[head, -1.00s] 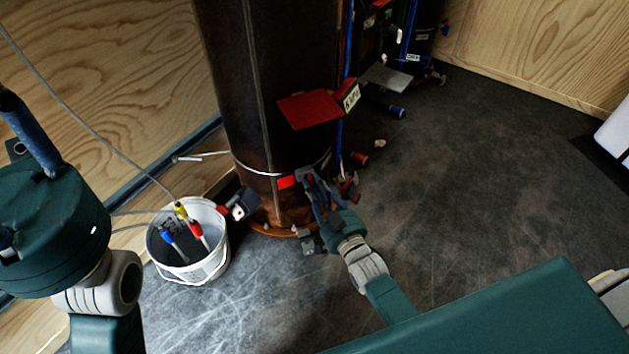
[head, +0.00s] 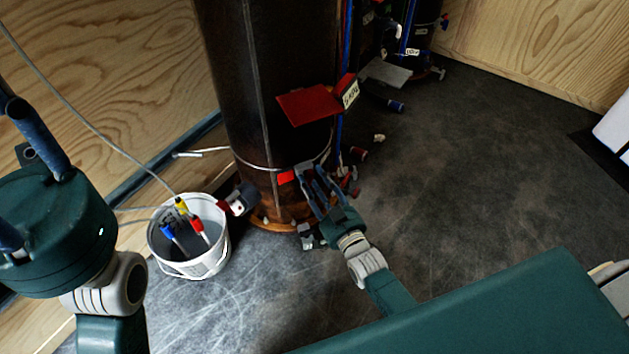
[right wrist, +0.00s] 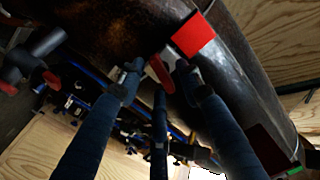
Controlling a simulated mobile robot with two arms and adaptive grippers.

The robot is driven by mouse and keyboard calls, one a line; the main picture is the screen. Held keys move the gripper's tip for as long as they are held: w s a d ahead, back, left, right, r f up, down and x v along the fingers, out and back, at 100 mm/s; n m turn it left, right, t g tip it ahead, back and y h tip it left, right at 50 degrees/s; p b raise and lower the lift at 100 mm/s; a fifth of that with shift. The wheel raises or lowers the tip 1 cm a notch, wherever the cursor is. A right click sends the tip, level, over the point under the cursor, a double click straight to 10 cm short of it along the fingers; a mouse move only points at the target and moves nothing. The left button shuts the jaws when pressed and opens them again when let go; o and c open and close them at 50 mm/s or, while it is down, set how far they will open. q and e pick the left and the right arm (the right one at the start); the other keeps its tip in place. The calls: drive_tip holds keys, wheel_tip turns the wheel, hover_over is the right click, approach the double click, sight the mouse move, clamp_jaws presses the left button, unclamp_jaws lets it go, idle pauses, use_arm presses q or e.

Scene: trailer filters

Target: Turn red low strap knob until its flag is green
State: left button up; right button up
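The red flag (head: 286,176) sits low on the dark cylinder, beside the thin strap. It shows as a red square in the right wrist view (right wrist: 193,36). The red knob (right wrist: 161,72) is just below the flag in that view, between the fingertips of my right gripper (right wrist: 157,75). These fingers look apart, with small gaps to the knob; contact is hard to judge. In the head view my right gripper (head: 309,175) is at the strap and hides the knob. My left gripper (head: 20,175) is at the left edge, fingers spread, seemingly empty.
The big dark cylinder (head: 262,80) stands upright with a red plate (head: 308,104) jutting out above my right gripper. A white bucket (head: 207,266) with coloured-handled tools stands to its left. Small parts lie around the base. The grey floor (head: 460,190) on the right is mostly clear.

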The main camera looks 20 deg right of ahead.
drive_tip(key=shift+s, duration=0.1)
drive_tip(key=s+d, duration=0.1)
drive_tip(key=s, duration=1)
drive_tip(key=shift+s+d, duration=0.3)
drive_tip(key=shift+s, duration=0.05)
